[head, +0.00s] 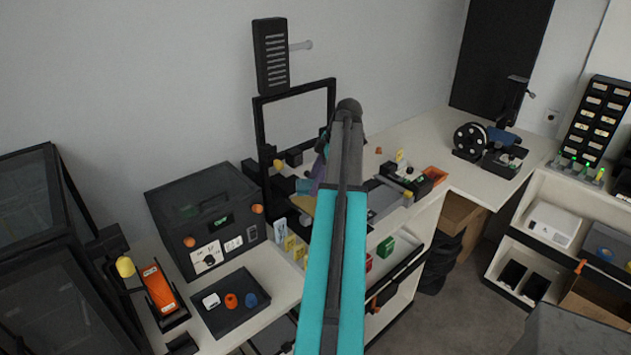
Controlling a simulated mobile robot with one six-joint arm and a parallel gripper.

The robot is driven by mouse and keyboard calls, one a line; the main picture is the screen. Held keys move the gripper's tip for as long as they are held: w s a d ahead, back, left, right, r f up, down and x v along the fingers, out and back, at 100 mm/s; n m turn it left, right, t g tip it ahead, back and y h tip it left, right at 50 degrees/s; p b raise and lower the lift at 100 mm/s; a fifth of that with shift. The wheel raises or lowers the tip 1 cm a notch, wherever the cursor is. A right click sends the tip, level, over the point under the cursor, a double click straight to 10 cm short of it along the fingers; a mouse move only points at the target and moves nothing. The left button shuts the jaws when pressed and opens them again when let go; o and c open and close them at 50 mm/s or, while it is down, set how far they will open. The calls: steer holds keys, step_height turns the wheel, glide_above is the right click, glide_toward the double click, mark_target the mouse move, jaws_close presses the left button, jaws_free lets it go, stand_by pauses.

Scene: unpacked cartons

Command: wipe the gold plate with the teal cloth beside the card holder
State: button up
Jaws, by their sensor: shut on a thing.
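My arm rises through the middle of the head view and hides much of the work area. Only a little of my gripper (317,180) shows, just left of the arm, and its fingertips are hard to make out. It is shut on a small blue-teal patch, which looks like the teal cloth (304,186). A tan-gold surface, probably the gold plate (299,204), shows just below the cloth, partly hidden by my arm. I cannot tell whether they touch. Upright white and yellow cards, apparently in the card holder (289,241), stand nearer, left of my arm.
A black frame (261,140) stands behind the bench. A dark machine (205,215) and a black tray (231,301) with small coloured pieces are to the left. A grey device (383,200) lies right of my arm. The far right bench (448,142) has clear room.

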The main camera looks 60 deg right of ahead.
steer(key=shift+f+b, duration=1.25)
steer(key=shift+f, duration=1.55)
steer(key=shift+f, duration=0.45)
steer(key=shift+d, duration=0.1)
steer(key=shift+s+d+r+b, duration=0.15)
steer(key=shift+s+d, duration=0.15)
steer(key=shift+d, duration=0.5)
steer(key=shift+s+d+f+b, duration=0.15)
steer(key=shift+s+d, duration=0.1)
steer(key=shift+d, duration=0.55)
steer(key=shift+r, duration=0.1)
steer(key=shift+d, duration=0.1)
steer(key=shift+s+d, duration=0.3)
steer(key=shift+d, duration=0.5)
steer(key=shift+s+d, duration=0.25)
steer(key=shift+d, duration=0.55)
steer(key=shift+d, duration=0.1)
steer(key=shift+s+d+f+b, duration=0.15)
steer(key=shift+s+d+b, duration=0.15)
steer(key=shift+d, duration=0.5)
steer(key=shift+s+d+f+b, duration=0.15)
steer(key=shift+s+d+b, duration=0.1)
steer(key=shift+d, duration=0.55)
